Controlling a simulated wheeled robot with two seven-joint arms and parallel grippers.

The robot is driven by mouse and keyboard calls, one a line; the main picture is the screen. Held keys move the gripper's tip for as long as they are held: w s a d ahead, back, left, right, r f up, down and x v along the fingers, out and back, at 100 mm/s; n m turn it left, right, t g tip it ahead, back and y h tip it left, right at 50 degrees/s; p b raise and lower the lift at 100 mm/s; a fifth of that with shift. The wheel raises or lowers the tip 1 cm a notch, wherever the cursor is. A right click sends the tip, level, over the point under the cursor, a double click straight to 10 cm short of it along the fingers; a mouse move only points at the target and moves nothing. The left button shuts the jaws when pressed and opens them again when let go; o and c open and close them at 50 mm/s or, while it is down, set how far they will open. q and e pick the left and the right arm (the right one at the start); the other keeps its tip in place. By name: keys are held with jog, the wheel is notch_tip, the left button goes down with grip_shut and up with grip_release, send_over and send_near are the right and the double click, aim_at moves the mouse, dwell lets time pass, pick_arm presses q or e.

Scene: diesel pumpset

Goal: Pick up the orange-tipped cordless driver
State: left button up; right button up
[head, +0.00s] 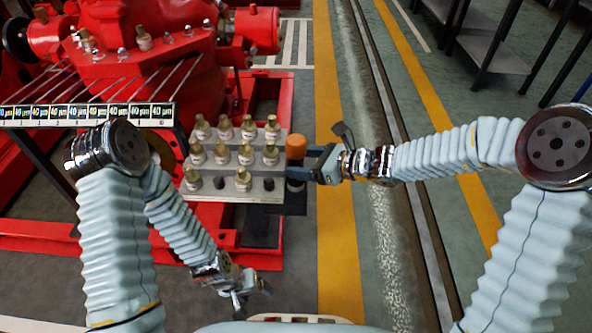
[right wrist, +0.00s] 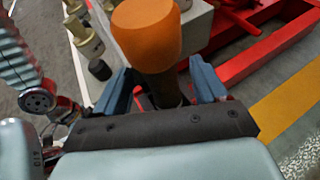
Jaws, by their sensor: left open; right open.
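The cordless driver's orange tip (head: 296,146) shows at the right end of the grey block of fittings, with its dark body below. In the right wrist view the orange tip (right wrist: 147,32) is large and upright, its dark shaft running down between my fingers. My right gripper (head: 312,164) is open, with one blue finger on each side of the driver; I cannot tell whether they touch it. The fingers also show in the right wrist view (right wrist: 160,92). My left gripper (head: 240,292) is open and empty, low in front of the red frame.
A grey block (head: 240,187) holds several brass-coloured fittings just left of the driver. The red pumpset (head: 150,75) and a labelled strip (head: 85,115) stand behind and left. The floor with the yellow line (head: 336,230) is clear to the right. Dark shelving (head: 490,50) stands at the far right.

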aim_at(305, 143)
grip_shut()
jog(key=shift+r, duration=0.1)
dwell(0.3)
notch_tip(305, 143, up, 12)
jog(key=p, duration=0.4)
jog(key=s+d, duration=0.4)
jog(key=d, duration=0.4)
jog(key=s+d+p, duration=0.1)
jog(key=s+d, duration=0.2)
jog(key=d, duration=0.5)
jog(key=shift+s+d, duration=0.15)
jog(key=shift+s, duration=0.25)
